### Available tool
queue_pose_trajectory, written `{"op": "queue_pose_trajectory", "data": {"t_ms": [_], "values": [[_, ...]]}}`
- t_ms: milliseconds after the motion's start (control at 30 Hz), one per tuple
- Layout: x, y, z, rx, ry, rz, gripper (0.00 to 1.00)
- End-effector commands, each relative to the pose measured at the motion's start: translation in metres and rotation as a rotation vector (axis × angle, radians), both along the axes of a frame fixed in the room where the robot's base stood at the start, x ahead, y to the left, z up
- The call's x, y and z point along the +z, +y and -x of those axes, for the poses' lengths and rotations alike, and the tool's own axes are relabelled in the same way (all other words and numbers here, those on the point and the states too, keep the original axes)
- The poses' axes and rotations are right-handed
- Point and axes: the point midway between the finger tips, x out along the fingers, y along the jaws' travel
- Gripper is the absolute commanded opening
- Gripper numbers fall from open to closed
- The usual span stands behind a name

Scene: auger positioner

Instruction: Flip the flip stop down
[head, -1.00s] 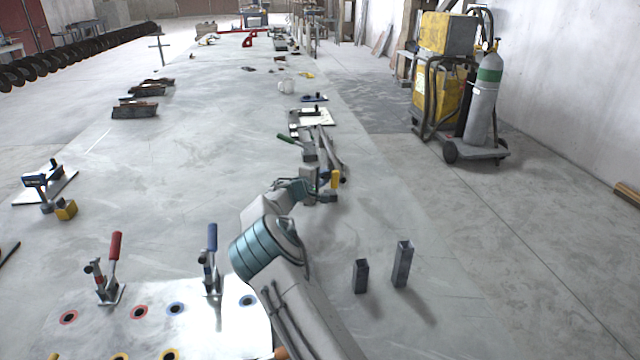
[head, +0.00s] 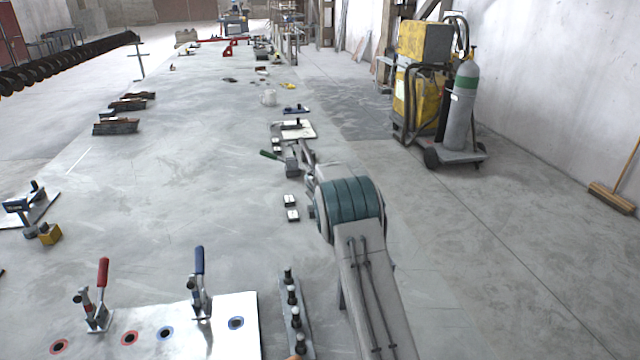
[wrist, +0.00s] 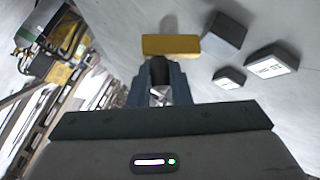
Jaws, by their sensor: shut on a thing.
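In the wrist view a yellow bar (wrist: 171,45), which looks like the flip stop, lies crosswise just beyond my fingertips. A short dark part (wrist: 160,72) joins it and sits between the fingers. My gripper (wrist: 159,88) is shut on this dark part. How far the stop is tilted cannot be told. In the head view my own arm covers the gripper and the yellow bar.
Two dark blocks with white faces (wrist: 272,66) (wrist: 229,77) lie right of the gripper, and a grey block (wrist: 225,33) is close to the yellow bar. A clamp plate (head: 240,335) and a rail with black knobs (head: 293,310) lie left of my arm. A welding cart (head: 440,95) stands right.

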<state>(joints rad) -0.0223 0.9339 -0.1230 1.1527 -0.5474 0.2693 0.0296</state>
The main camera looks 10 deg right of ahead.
Motion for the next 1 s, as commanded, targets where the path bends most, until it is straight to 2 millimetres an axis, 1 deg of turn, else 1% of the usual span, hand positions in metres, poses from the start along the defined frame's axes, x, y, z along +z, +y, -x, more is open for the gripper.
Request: {"op": "queue_pose_trajectory", "data": {"t_ms": [33,67,333,500,700,1000], "values": [[0.005,-0.006,0.0,-0.004,-0.001,-0.046,0.0],[0.004,-0.007,0.0,-0.005,-0.001,-0.072,0.0],[-0.007,-0.021,0.0,-0.007,-0.003,-0.284,0.0],[-0.016,-0.026,0.0,-0.004,-0.003,-0.397,0.0],[-0.022,-0.03,0.0,-0.003,-0.003,-0.494,0.0],[-0.025,-0.032,-0.001,0.0,-0.002,-0.564,0.0]]}}
